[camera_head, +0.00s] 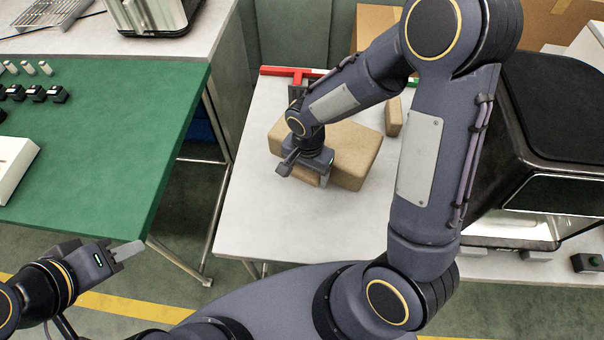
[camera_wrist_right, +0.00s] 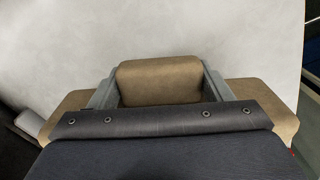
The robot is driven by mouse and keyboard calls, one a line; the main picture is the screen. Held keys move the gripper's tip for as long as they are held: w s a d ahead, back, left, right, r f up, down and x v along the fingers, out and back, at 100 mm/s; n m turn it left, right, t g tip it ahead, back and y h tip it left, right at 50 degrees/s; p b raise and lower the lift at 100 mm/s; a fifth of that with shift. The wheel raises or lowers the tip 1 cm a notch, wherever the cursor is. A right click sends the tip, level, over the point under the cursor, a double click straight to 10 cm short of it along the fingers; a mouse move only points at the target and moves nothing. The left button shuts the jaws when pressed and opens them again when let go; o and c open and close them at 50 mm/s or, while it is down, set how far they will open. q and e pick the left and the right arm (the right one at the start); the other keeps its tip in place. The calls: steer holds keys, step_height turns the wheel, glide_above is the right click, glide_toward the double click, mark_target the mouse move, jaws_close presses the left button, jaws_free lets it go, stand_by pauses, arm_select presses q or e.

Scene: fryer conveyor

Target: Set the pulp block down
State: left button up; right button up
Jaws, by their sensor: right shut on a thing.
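The tan pulp block (camera_head: 355,152) is at the white table's middle, partly hidden by my right gripper (camera_head: 305,166). In the right wrist view, my right gripper (camera_wrist_right: 158,82) is shut on a narrow tan part (camera_wrist_right: 158,70), with a finger on either side. A wider tan part (camera_wrist_right: 268,95) shows behind the gripper on both sides. I cannot tell whether the two parts are one piece, or whether the block touches the table. My left gripper (camera_head: 127,250) is away from it at the lower left, beyond the green table; its finger gap is not clear.
The white table (camera_head: 250,215) is clear in front of the block. A small tan block (camera_head: 394,116) stands to the right, near my arm. A red bar (camera_head: 282,70) lies behind. A black machine (camera_head: 555,120) stands right, the green table (camera_head: 110,140) left.

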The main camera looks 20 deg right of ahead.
steer(key=shift+w+a+f, duration=0.2)
steer(key=shift+w+f, duration=0.2)
steer(key=shift+f, duration=0.15)
steer(key=shift+w+a+f, duration=0.15)
steer(key=shift+w+f, duration=0.25)
steer(key=shift+f, duration=0.1)
steer(key=shift+w+f, duration=0.15)
steer(key=shift+f, duration=1.5)
steer(key=shift+f, duration=0.2)
steer(key=o, duration=1.5)
steer(key=shift+r, duration=0.1)
steer(key=shift+r, duration=0.1)
